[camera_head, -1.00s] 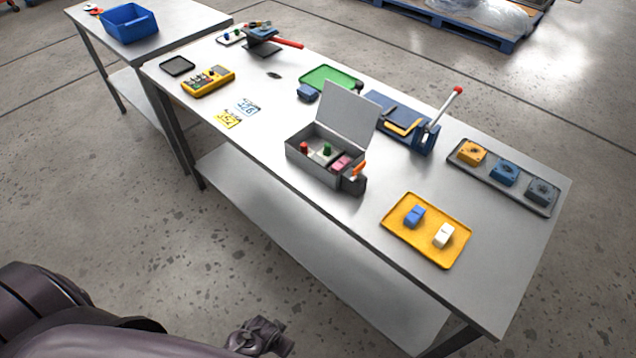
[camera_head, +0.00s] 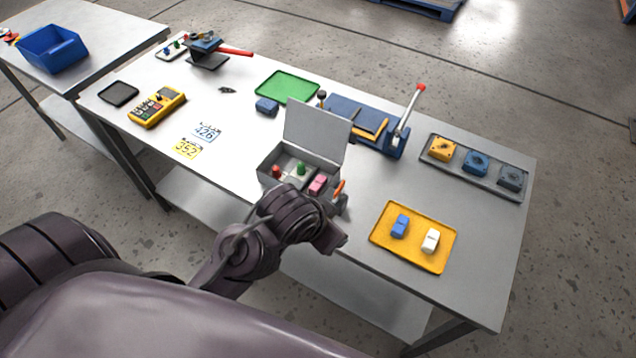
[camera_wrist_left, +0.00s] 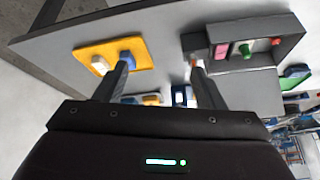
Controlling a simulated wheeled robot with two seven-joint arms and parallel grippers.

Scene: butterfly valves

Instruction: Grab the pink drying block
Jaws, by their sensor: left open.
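The pink block (camera_head: 318,184) lies inside an open grey box (camera_head: 268,166) on the table, at the front right of its interior. In the left wrist view the pink block (camera_wrist_left: 221,52) shows inside the grey box (camera_wrist_left: 262,24), beyond the finger on the right. My left gripper (camera_wrist_left: 160,80) is open with nothing between its fingers. In the head view my left arm's wrist stands in front of the box's near side, and its fingers are largely hidden there. My right gripper is not in view.
The box also holds a red knob (camera_head: 277,171) and a green knob (camera_head: 300,168); its lid (camera_head: 318,130) stands up behind. An orange-tipped item (camera_head: 339,188) is at its right side. A yellow tray (camera_head: 437,259) with blue and white blocks lies to the right. A blue press (camera_head: 360,120) stands behind.

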